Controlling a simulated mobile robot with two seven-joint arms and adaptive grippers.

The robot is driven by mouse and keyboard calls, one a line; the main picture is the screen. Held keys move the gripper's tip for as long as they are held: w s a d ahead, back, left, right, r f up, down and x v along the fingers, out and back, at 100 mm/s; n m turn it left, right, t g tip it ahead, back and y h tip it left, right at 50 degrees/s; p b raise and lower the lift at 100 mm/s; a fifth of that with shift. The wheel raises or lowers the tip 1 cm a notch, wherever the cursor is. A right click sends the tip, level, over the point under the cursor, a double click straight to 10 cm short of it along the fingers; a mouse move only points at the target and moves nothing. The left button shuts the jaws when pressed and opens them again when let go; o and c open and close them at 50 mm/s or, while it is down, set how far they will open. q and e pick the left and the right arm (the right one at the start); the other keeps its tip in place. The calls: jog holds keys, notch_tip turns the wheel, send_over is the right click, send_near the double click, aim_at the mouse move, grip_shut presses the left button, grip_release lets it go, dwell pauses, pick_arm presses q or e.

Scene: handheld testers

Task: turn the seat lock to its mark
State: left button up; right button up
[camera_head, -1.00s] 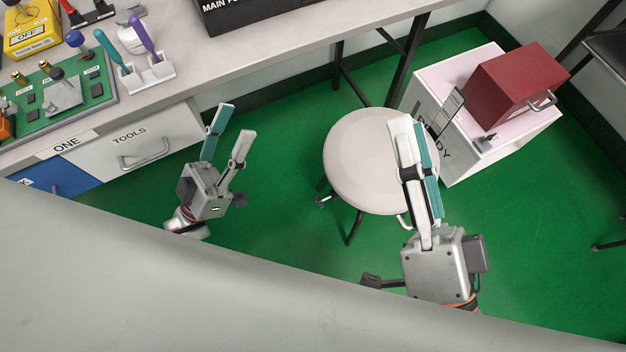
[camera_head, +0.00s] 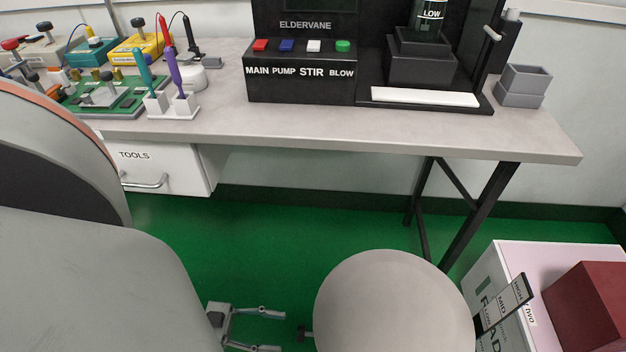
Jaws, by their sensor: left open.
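A round pale stool seat (camera_head: 395,305) is at the bottom centre, cut off by the lower edge. A small dark knob or lever (camera_head: 304,333) shows at its left edge; it may be the seat lock, but I cannot make out its mark. My left gripper (camera_head: 281,332) is left of the seat, with open fingers pointing right at the dark part. A gap shows between the fingertips and that part. A dark-edged card (camera_head: 514,291) with MID and other level words stands right of the seat. My right gripper is not in view.
The grey bench (camera_head: 330,138) with a black machine (camera_head: 302,90) runs across the back; its black leg (camera_head: 478,215) stands behind the stool. A white cabinet (camera_head: 500,262) with a red box (camera_head: 590,300) is close on the right.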

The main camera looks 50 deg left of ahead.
aim_at(308, 334)
pick_arm(q)
jog(key=x, duration=0.7)
jog(key=shift+a+r, duration=0.1)
jog(key=shift+c, duration=0.4)
jog(key=c, duration=1)
